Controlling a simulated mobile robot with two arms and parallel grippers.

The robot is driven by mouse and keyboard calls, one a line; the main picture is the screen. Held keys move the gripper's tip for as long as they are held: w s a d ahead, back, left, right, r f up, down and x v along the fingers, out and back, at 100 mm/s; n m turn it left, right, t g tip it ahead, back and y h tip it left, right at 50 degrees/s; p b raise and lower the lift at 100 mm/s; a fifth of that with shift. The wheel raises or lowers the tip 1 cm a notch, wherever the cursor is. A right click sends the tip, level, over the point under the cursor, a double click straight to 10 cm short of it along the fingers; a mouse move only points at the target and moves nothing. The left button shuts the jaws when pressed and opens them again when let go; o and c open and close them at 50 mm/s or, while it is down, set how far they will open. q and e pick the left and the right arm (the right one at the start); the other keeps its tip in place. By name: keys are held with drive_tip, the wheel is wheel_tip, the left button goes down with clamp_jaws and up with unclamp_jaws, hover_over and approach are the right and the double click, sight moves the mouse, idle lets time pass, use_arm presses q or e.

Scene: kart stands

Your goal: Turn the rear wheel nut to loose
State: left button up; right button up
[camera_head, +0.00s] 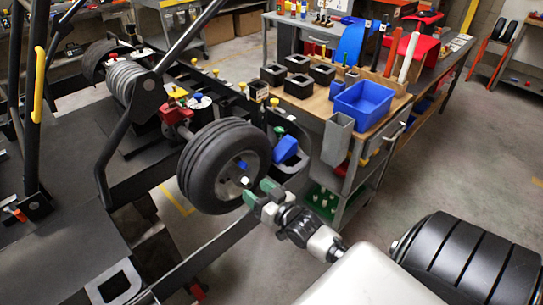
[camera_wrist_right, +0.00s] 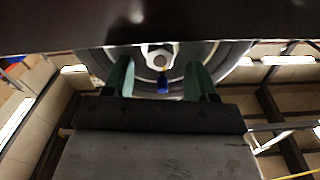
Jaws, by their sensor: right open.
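The rear wheel (camera_head: 207,168) is a black tyre with a grey rim on the kart's near side. A pale hub nut (camera_head: 245,181) and a blue piece (camera_head: 243,165) stand out from its face. In the right wrist view, the hub nut (camera_wrist_right: 160,55) and the blue piece (camera_wrist_right: 162,84) show between the fingers. My right gripper (camera_head: 257,191) has green fingers spread in front of the hub, with nothing gripped. Whether the fingers touch the wheel cannot be told. A dark band hides the wheel's top in the wrist view. My left gripper is out of view.
A wooden-topped workbench (camera_head: 312,104) with black bins and a blue bin (camera_head: 362,104) stands behind the wheel. A grey holder (camera_head: 338,138) hangs at its front. Black kart frame tubes rise at the left. Open floor lies to the right.

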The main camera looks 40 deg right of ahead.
drive_tip(key=s, duration=0.8)
drive_tip(key=shift+d+b, duration=0.35)
drive_tip(key=shift+b, duration=0.1)
drive_tip(key=s+a+f+g+h, duration=0.1)
drive_tip(key=s+f+g, duration=0.2)
drive_tip(key=f, duration=0.7)
drive_tip(key=s+f+g, duration=0.3)
drive_tip(key=s+f, duration=0.1)
drive_tip(key=f, duration=0.6)
drive_tip(key=s+a+f+g+h, duration=0.1)
drive_tip(key=s+f+g, duration=0.2)
drive_tip(key=f, duration=0.7)
drive_tip(key=s+a+f+n+g, duration=0.1)
drive_tip(key=s+a+f+g, duration=0.3)
drive_tip(key=s+f, duration=0.3)
drive_tip(key=s+a+f+n+g, duration=0.2)
drive_tip(key=s+a+f+g, duration=0.2)
drive_tip(key=s+f, duration=0.4)
drive_tip(key=s, duration=0.7)
drive_tip(key=shift+s+f+y, duration=0.25)
drive_tip(key=shift+y, duration=0.15)
